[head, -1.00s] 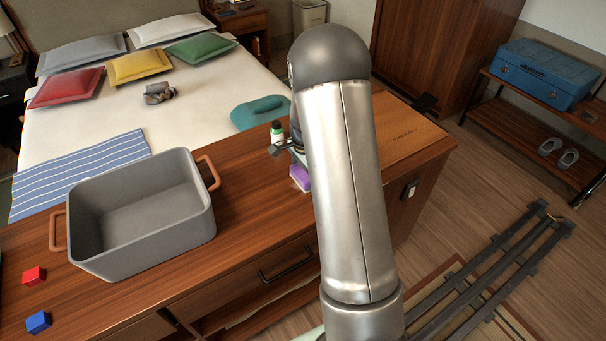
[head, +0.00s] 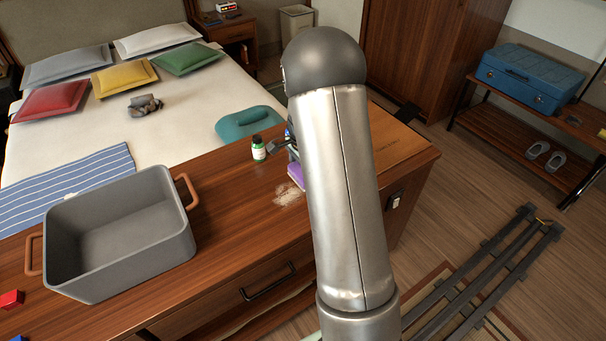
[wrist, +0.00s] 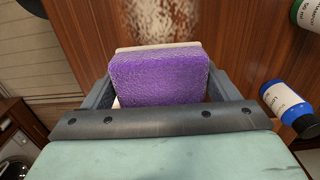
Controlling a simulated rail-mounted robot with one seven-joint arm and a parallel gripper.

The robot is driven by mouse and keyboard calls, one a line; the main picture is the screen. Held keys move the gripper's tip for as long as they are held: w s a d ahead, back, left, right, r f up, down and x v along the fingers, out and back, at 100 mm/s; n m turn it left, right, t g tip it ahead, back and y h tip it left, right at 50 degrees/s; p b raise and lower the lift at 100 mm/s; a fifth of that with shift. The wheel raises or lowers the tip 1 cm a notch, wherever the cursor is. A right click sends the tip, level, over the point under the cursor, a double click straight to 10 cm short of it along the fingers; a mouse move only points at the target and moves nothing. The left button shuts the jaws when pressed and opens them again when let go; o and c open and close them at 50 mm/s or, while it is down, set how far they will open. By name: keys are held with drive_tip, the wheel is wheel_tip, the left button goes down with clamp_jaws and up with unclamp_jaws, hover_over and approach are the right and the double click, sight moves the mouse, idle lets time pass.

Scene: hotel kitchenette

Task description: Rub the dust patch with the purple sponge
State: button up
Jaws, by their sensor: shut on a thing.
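The purple sponge (wrist: 158,78) is between the two fingers of my gripper (wrist: 158,95) in the wrist view, and the gripper is shut on it. In the head view the sponge (head: 296,175) shows just left of my arm, low over the wooden counter; I cannot tell whether it touches the wood. The dust patch (head: 289,194) is a pale, speckled smear on the counter, beside the sponge and toward the front edge. It also shows in the wrist view (wrist: 160,18), beyond the sponge. My arm hides most of the gripper in the head view.
A blue bottle (wrist: 287,108) is right of my gripper in the wrist view. A grey bin (head: 120,235) with copper handles occupies the counter's left. Bare wood lies between bin and dust.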

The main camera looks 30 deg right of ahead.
drive_tip(key=shift+r+p, duration=1.2)
drive_tip(key=shift+r, duration=1.05)
